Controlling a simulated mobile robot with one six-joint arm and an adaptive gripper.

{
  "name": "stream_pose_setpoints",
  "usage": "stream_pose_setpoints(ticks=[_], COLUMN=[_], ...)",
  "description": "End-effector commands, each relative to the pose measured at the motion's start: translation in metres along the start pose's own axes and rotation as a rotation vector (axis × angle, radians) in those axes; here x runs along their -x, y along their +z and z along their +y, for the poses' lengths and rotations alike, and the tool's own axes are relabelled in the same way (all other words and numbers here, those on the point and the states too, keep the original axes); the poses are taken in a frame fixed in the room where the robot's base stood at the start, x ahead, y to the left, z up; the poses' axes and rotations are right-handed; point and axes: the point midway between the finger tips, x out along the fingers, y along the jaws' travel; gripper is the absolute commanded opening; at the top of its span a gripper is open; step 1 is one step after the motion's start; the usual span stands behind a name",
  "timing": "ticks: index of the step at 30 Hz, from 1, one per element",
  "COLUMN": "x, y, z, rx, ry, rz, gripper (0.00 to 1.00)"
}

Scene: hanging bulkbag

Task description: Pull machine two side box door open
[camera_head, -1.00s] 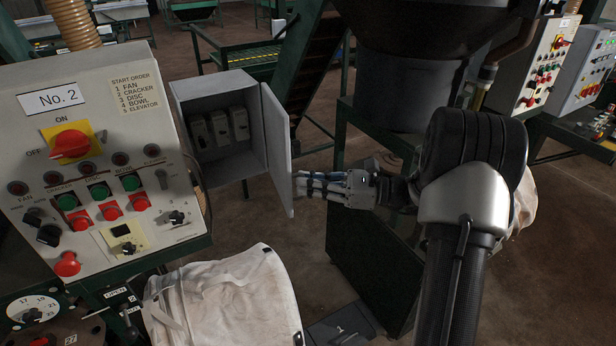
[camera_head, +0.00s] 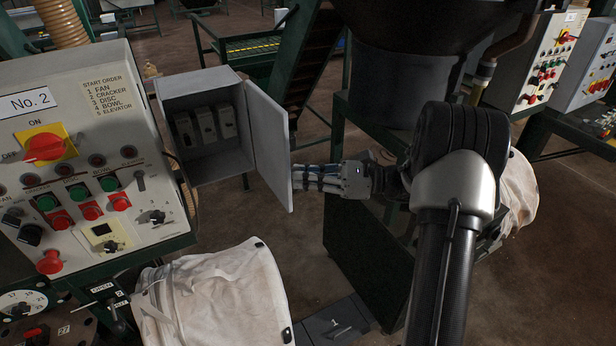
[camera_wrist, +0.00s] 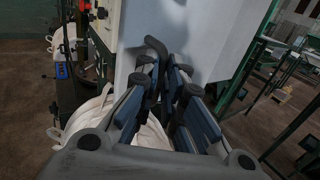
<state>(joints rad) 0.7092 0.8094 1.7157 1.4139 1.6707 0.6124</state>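The No. 2 machine's grey side box (camera_head: 205,85) stands beside its control panel, with several pale switch units inside. Its door (camera_head: 270,140) is hinged at the box's right edge and stands well open, its inner face towards the head camera. In the wrist view the door's pale outer face (camera_wrist: 205,30) fills the upper middle, with a dark curved handle (camera_wrist: 156,46) on it. My gripper (camera_head: 297,178) is at the door's outer side, near its free edge. In the wrist view my gripper's blue-padded fingers (camera_wrist: 165,72) close around the handle; the exact contact is partly hidden.
The No. 2 control panel (camera_head: 85,160) stands left of the box. A white bulk bag (camera_head: 215,300) hangs below it. A green machine frame (camera_head: 365,255) stands under my arm. Brown floor (camera_head: 265,228) shows clear below the door.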

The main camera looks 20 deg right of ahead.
Motion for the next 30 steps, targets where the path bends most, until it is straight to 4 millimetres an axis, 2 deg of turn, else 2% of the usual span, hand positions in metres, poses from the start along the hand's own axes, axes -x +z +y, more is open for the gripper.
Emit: stream_pose_setpoints(ticks=[1,8,17,22,30], x=[-0.003,-0.002,0.002,0.024,0.082], y=[0.008,0.009,0.008,0.007,0.004], z=[-0.004,-0.004,-0.004,-0.005,-0.004], rx=[0.015,0.014,0.012,0.012,0.008], ry=[-0.006,-0.007,-0.009,-0.012,-0.010], rz=[-0.011,-0.013,-0.016,-0.014,-0.009], gripper=[0.12,0.27,0.27,0.27,0.27])
